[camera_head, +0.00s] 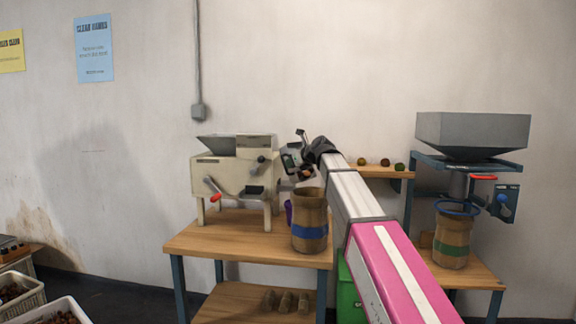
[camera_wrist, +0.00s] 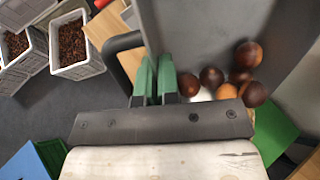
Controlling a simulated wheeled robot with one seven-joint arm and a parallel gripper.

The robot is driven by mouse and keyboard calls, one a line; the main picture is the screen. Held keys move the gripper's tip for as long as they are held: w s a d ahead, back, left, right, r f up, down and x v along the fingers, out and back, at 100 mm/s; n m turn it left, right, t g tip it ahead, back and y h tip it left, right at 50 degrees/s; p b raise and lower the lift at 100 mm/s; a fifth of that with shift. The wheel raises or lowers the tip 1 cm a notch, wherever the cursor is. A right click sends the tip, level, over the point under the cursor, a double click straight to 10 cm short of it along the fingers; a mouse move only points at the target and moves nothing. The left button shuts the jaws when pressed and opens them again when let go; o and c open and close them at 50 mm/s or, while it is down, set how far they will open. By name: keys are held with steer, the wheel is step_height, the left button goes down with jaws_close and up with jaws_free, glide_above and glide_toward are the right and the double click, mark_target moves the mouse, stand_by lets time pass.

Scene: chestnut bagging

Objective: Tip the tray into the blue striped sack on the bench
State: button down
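The blue striped sack (camera_head: 310,238) stands upright and open on the wooden bench (camera_head: 258,240). My gripper (camera_head: 308,150) is above the sack, at the end of my outstretched arm. In the wrist view its green fingers (camera_wrist: 155,78) are close together at the dark handle of the grey tray (camera_wrist: 190,35), and appear shut on it. Several brown chestnuts (camera_wrist: 240,72) are gathered at the tray's lower right, near the fingers. In the head view the tray is small and partly hidden by my gripper. I cannot tell its exact tilt.
A cream machine (camera_head: 235,172) with a red-tipped crank stands left of the sack. A purple object (camera_head: 289,212) shows partly behind it. A second sack (camera_head: 452,240), with a green stripe, stands under a grey hopper (camera_head: 472,132) at right. Crates of chestnuts (camera_wrist: 72,40) stand on the floor.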

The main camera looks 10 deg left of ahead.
steer(key=shift+s+d+f+t+y, duration=0.1)
steer(key=shift+s+d+t+y, duration=0.35)
steer(key=shift+t+y, duration=0.3)
steer(key=d+t+y, duration=0.1)
steer(key=s+d+f+t+y, duration=0.1)
steer(key=y, duration=0.1)
steer(key=shift+d+m, duration=0.1)
steer(key=shift+m, duration=0.2)
steer(key=shift+s+d+t+y, duration=0.45)
steer(key=shift+d+t+y, duration=0.3)
steer(key=shift+t+y, duration=0.25)
steer(key=shift+r, duration=0.15)
